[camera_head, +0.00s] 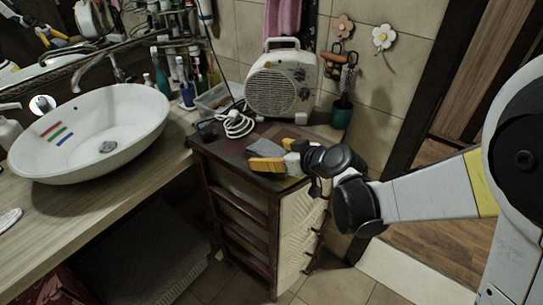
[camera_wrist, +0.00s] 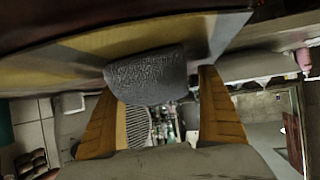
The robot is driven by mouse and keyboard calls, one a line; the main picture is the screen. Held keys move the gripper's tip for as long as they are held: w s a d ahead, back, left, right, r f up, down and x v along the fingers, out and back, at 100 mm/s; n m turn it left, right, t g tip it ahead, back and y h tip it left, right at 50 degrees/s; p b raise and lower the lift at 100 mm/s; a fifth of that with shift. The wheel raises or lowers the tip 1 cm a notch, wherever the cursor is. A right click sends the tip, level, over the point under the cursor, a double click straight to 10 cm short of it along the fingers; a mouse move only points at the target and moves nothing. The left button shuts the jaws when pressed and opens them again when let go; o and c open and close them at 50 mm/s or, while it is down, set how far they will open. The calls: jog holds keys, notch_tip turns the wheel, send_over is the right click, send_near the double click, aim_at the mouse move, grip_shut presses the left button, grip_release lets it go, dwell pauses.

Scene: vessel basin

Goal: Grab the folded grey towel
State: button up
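The folded grey towel (camera_head: 265,148) is at the top of the dark brown drawer cabinet (camera_head: 232,148) in the head view, partly hidden by my gripper. In the wrist view the towel (camera_wrist: 150,78) is a grey, textured, rounded bundle between my fingertips. My gripper (camera_head: 277,154) has yellow fingers, one on each side of the towel. In the wrist view my gripper (camera_wrist: 160,108) has its fingers wide apart. A narrow gap shows between the towel and the right finger. The towel overlaps the left finger in the picture, and contact there is unclear.
A cream fan heater (camera_head: 283,84) stands at the back of the cabinet, with a coiled white cable (camera_head: 236,124) beside it. A white basin (camera_head: 95,130) sits on the wooden counter (camera_head: 60,205) to the left.

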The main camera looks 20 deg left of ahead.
jog(key=c, duration=1.1)
